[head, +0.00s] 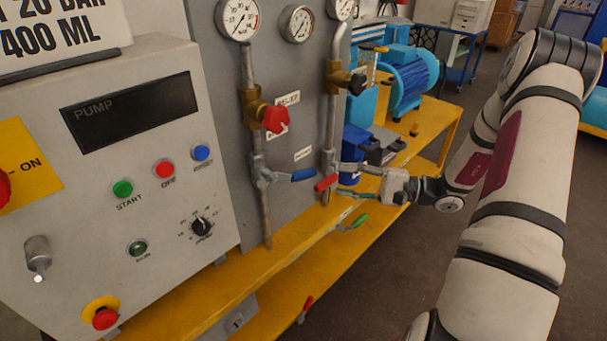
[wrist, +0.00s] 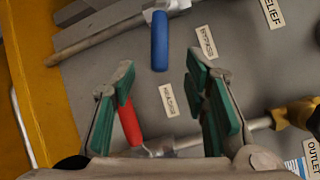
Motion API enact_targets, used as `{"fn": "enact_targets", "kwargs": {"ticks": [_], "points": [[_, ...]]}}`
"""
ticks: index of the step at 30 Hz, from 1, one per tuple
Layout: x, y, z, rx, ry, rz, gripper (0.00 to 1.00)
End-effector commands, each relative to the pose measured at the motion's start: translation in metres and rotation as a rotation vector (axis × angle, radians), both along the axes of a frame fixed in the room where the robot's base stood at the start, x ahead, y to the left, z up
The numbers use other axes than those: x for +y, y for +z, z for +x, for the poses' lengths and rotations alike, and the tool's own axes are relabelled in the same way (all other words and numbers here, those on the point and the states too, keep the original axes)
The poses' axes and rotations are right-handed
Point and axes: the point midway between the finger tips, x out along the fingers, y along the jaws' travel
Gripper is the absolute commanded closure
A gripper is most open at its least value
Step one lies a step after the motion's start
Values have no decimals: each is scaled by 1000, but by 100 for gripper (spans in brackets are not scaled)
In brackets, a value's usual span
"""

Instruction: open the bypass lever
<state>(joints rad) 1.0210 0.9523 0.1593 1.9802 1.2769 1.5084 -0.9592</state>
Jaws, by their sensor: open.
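A blue-handled lever (head: 303,175) sits on the left pipe, low on the grey panel. In the wrist view, the blue handle (wrist: 160,42) has a label reading BYPASS (wrist: 206,41) beside it. A red-handled lever (head: 326,183) is on the neighbouring pipe; in the wrist view the red handle (wrist: 130,122) shows just beside my left finger, with a small label near it that I cannot read surely. My gripper (head: 344,181) is open in front of the panel, close to the red handle. Its green-padded fingers (wrist: 161,80) are apart, with the blue handle beyond their tips.
A red valve knob (head: 275,119) and gauges (head: 238,18) are above. The pump control box (head: 125,180) stands at left. A yellow bench (head: 300,250) runs below, with a green lever (head: 355,222) under the gripper. A blue motor (head: 408,78) stands behind.

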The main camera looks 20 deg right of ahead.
Motion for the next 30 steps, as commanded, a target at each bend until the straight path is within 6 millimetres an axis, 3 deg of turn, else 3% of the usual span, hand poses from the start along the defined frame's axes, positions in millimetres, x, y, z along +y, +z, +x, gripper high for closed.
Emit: {"fn": "enact_targets", "kwargs": {"ticks": [9,15,21,30], "points": [[52,0,37,2,6,0,59],[76,0,56,2,5,0,59],[88,0,66,2,3,-1,59],[89,0,68,2,2,-1,59]]}}
